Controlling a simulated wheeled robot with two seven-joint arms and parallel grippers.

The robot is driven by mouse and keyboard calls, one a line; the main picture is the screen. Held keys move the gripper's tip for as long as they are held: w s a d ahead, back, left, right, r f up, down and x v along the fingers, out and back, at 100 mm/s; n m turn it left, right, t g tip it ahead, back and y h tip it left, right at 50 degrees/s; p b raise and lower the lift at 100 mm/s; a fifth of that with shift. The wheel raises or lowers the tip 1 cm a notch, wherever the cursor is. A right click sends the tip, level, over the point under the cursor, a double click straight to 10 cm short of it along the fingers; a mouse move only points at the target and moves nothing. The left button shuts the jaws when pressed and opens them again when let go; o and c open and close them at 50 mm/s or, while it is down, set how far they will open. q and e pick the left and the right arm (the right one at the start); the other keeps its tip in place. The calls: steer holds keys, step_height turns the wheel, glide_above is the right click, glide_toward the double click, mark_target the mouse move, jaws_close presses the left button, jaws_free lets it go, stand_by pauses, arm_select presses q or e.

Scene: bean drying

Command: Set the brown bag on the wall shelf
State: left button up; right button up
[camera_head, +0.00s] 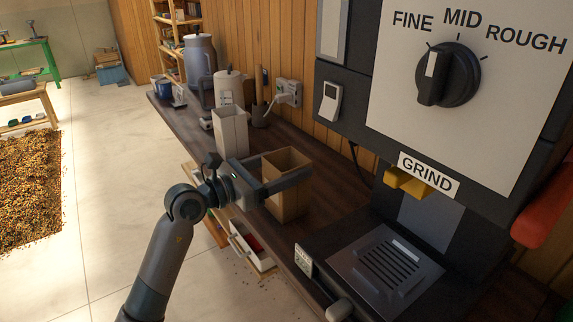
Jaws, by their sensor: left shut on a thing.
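The brown bag (285,207) is an open-topped, upright box-shaped bag over the dark wooden counter, in front of the grinder. My left gripper (288,168) reaches in from the left and is shut on its upper part, one finger across the near side. The bag's base is close to the counter; I cannot tell whether it touches. A wooden shelf unit (180,45) stands by the wall at the back; I cannot tell whether it is the wall shelf. My right gripper is not in view.
A white bag (230,135) stands on the counter (325,190) just behind the brown one. Farther back are a white canister (229,88) and a tall grey pot (199,60). The grinder (475,95) fills the right side. An open drawer (250,247) sits below.

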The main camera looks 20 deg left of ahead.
arm_select(q)
steer(key=o, duration=1.4)
steer(key=shift+o, duration=0.2)
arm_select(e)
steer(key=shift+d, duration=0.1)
arm_select(q)
steer(key=b+v, duration=0.4)
steer(key=v, duration=0.8)
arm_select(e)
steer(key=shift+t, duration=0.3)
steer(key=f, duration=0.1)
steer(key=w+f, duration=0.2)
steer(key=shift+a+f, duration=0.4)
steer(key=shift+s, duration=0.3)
arm_select(q)
steer(key=shift+r, duration=0.1)
